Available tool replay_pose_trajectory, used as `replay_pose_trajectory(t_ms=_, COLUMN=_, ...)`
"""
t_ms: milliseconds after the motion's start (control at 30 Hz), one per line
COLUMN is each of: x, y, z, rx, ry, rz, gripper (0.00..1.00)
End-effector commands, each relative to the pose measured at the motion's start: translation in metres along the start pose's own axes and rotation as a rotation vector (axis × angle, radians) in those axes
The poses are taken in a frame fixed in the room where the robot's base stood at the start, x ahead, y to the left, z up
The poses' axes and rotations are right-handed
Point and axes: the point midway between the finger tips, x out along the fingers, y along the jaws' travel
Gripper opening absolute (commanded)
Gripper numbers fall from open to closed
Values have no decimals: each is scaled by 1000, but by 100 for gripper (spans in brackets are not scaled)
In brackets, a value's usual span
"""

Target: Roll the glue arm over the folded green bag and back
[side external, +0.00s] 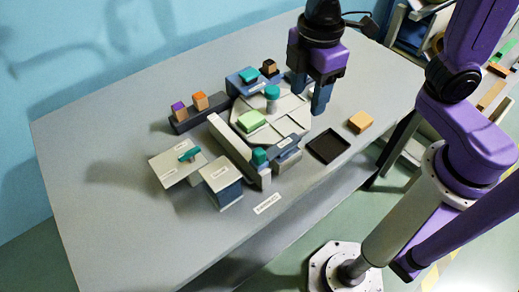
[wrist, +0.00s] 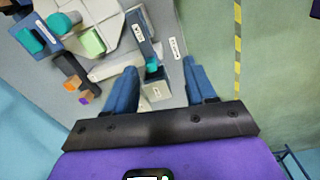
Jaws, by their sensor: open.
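The folded green bag (side external: 251,120) is a light green block on a pale grey plate; it also shows in the wrist view (wrist: 92,41). A long pale bar (side external: 232,141) runs along the plate's front left side, with a teal knob (side external: 260,156) at its near end. I cannot tell for sure that this bar is the glue arm. My gripper (side external: 321,108) is open, with its fingers pointing down, toward the back right of the plate in the side view. In the wrist view, nothing is held between the fingers (wrist: 160,88).
A second teal knob (side external: 271,92) stands on the plate behind the bag. A dark rack holds a purple-topped block (side external: 178,111) and an orange-topped block (side external: 200,101). A black tray (side external: 328,146) and a tan block (side external: 360,122) lie at the right. The table's left side is clear.

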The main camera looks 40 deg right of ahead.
Motion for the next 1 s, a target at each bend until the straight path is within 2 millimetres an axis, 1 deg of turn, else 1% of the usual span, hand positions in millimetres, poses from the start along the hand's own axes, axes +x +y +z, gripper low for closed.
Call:
replay_pose_trajectory(t_ms=33, x=0, y=7, z=-17, rx=-27, ry=-3, rz=-1, gripper=55)
replay_pose_trajectory(t_ms=100, x=0, y=16, z=-36, rx=-65, ry=-5, rz=-2, gripper=55)
replay_pose_trajectory(t_ms=200, x=0, y=26, z=-57, rx=-110, ry=-8, rz=-4, gripper=55)
replay_pose_trajectory(t_ms=333, x=0, y=35, z=-74, rx=-148, ry=-9, rz=-4, gripper=55)
replay_pose_trajectory(t_ms=433, x=1, y=38, z=-80, rx=-162, ry=-10, rz=-5, gripper=55)
replay_pose_trajectory(t_ms=567, x=8, y=38, z=-81, rx=-166, ry=-12, rz=-6, gripper=55)
replay_pose_trajectory(t_ms=667, x=20, y=38, z=-80, rx=-164, ry=-14, rz=-7, gripper=55)
replay_pose_trajectory(t_ms=1000, x=83, y=37, z=-79, rx=-163, ry=-16, rz=-8, gripper=55)
